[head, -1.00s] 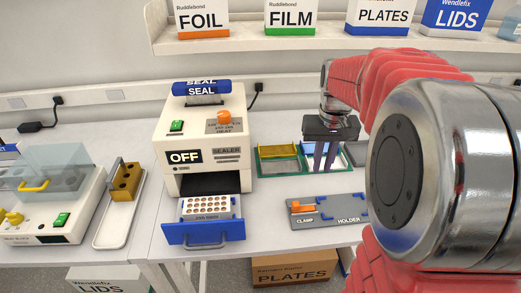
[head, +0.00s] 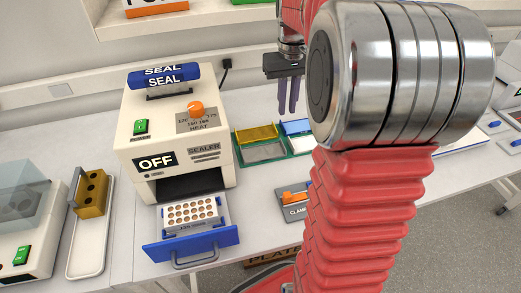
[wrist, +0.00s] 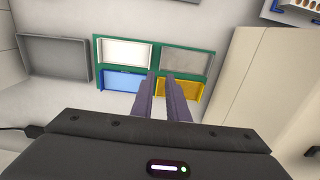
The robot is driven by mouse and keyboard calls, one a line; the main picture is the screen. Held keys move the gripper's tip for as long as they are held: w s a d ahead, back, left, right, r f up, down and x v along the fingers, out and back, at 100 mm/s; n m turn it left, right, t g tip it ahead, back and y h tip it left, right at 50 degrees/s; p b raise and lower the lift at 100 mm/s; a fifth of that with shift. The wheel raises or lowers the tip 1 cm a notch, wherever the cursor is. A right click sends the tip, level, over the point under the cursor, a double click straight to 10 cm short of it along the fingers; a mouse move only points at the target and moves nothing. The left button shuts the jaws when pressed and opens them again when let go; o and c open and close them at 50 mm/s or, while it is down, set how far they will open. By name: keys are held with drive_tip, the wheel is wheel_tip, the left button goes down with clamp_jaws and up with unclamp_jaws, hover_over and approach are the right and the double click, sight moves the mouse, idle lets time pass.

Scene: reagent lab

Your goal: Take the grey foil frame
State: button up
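A green rack (head: 290,153) on the bench holds coloured pieces. The flat grey piece, seemingly the grey foil frame, (head: 264,152) lies in its front left section, in front of a yellow piece (head: 257,133). In the wrist view the grey piece (wrist: 187,61) is at upper right of the rack and the yellow one (wrist: 190,92) is below it. My gripper (head: 288,110) points down above the rack's back edge. Its purple fingers are apart with nothing between them; in the wrist view their tips (wrist: 160,74) overlap the rack's middle, left of the grey piece.
Blue (head: 296,127) and white (head: 302,144) pieces fill the rack's right side. The sealer (head: 175,135) stands left with its drawer (head: 190,240) out. A clamp plate (head: 293,201) lies in front, partly hidden by my arm. A separate grey tray (wrist: 52,60) lies beside the rack.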

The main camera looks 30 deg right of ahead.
drive_tip(key=shift+w+a+f, duration=0.1)
hover_over(283, 144)
wheel_tip(283, 144, down, 8)
drive_tip(key=shift+f, duration=0.25)
idle(0.4)
drive_tip(key=shift+f, duration=2.6)
drive_tip(key=shift+c, duration=0.3)
clamp_jaws()
